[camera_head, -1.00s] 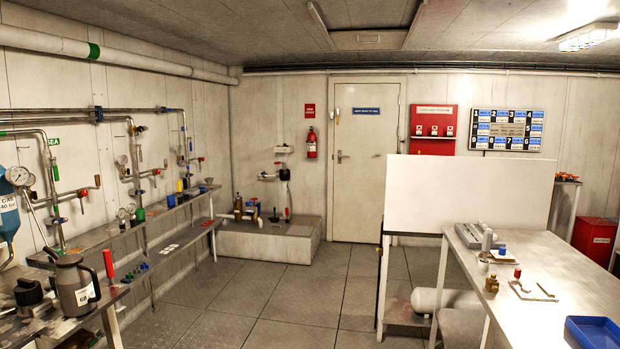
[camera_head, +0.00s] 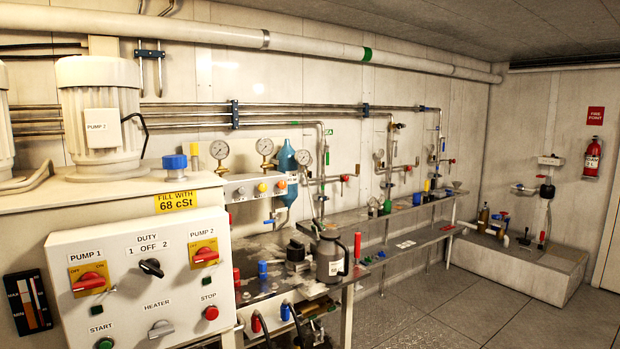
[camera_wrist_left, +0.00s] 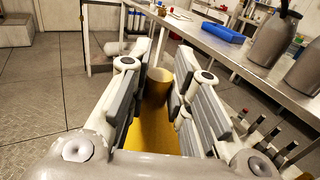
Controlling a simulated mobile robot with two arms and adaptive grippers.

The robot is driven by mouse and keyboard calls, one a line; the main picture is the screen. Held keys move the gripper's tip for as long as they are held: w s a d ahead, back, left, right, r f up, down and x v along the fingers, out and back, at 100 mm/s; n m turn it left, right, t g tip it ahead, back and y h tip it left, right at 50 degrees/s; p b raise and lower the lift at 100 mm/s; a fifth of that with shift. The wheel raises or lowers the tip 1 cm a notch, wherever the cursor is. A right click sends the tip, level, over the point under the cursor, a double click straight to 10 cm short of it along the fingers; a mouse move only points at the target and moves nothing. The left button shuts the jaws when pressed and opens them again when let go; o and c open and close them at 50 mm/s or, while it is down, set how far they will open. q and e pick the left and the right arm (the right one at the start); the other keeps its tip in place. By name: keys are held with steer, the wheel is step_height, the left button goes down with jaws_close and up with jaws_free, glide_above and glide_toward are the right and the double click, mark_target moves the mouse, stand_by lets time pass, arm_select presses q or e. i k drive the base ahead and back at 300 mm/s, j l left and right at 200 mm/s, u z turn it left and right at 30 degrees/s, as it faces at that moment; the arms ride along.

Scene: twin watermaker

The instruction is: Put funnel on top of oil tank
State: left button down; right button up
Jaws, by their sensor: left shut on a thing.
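The oil tank (camera_head: 120,192) stands at the left of the head view. Its pale box carries a yellow "FILL WITH 68 cSt" label (camera_head: 175,203), and a blue cap (camera_head: 174,162) sits on its top. In the left wrist view my left gripper (camera_wrist_left: 161,62) is shut on a yellow thing (camera_wrist_left: 152,132) with a tan cylindrical end (camera_wrist_left: 158,77) between the fingers. It looks like the funnel, but the fingers hide much of it. Neither gripper shows in the head view.
The pump 2 motor (camera_head: 100,110) stands on the tank, behind a control panel (camera_head: 140,285). A bench (camera_head: 345,290) with a grey jug (camera_head: 330,257) runs to its right. Floor (camera_head: 470,305) is clear at right.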

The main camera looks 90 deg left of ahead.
mark_target(107, 189)
steer(key=u, duration=1.5)
steer(key=k+j+u, duration=0.15)
steer(key=k+j, duration=0.35)
steer(key=k+j+u, duration=0.1)
steer(key=k+j, duration=0.35)
steer(key=j, duration=0.2)
